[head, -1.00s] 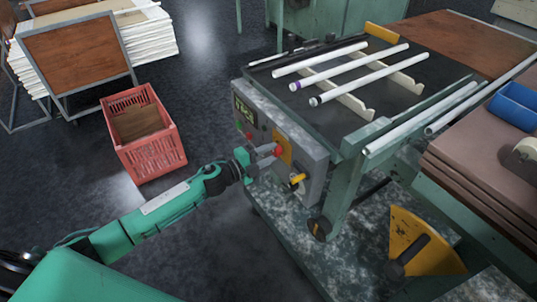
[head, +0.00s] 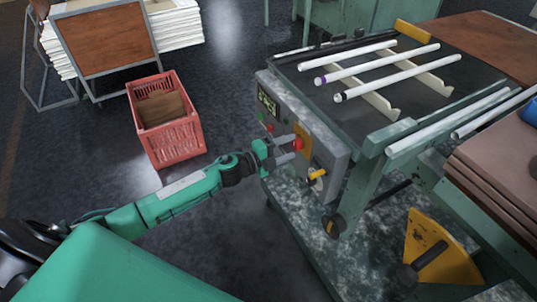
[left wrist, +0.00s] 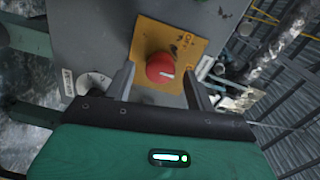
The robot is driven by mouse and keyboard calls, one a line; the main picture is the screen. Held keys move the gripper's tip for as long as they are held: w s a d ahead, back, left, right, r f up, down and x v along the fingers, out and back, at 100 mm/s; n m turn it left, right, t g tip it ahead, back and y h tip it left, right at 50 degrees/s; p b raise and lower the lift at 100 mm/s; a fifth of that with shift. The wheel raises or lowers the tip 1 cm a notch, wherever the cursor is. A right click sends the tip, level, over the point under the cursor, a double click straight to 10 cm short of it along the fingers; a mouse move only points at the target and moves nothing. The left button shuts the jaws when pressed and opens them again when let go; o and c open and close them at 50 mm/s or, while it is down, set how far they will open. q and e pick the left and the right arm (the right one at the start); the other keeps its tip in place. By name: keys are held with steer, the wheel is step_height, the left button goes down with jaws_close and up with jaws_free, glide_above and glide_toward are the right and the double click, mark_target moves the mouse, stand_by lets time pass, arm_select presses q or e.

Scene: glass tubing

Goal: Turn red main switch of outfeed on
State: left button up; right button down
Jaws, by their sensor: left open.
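The red main switch (head: 298,144) is a round red knob on a yellow plate (head: 305,135) on the grey control panel. In the left wrist view the red knob (left wrist: 161,67) has a short pale mark on its face, and the yellow plate (left wrist: 195,46) lies behind it. My left gripper (head: 292,147) is open at the panel. In the left wrist view its two fingers (left wrist: 158,75) stand on either side of the red knob, with gaps visible beside it. Whether a fingertip touches the plate I cannot tell. My right gripper is not in view.
A yellow-handled switch (head: 318,174) sits right of the red knob, a display (head: 267,101) upper left. Glass tubes (head: 375,63) lie on the machine top above. A red basket (head: 168,142) stands on the floor left of the machine. The floor between is clear.

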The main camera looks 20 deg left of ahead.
arm_select(q)
steer(key=b+v, duration=0.1)
steer(key=v, duration=1.2)
steer(key=shift+b, duration=0.4)
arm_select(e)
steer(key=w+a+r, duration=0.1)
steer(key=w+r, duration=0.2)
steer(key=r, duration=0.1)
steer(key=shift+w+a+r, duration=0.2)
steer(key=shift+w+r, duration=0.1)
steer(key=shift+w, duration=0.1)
arm_select(q)
steer(key=shift+f, duration=0.1)
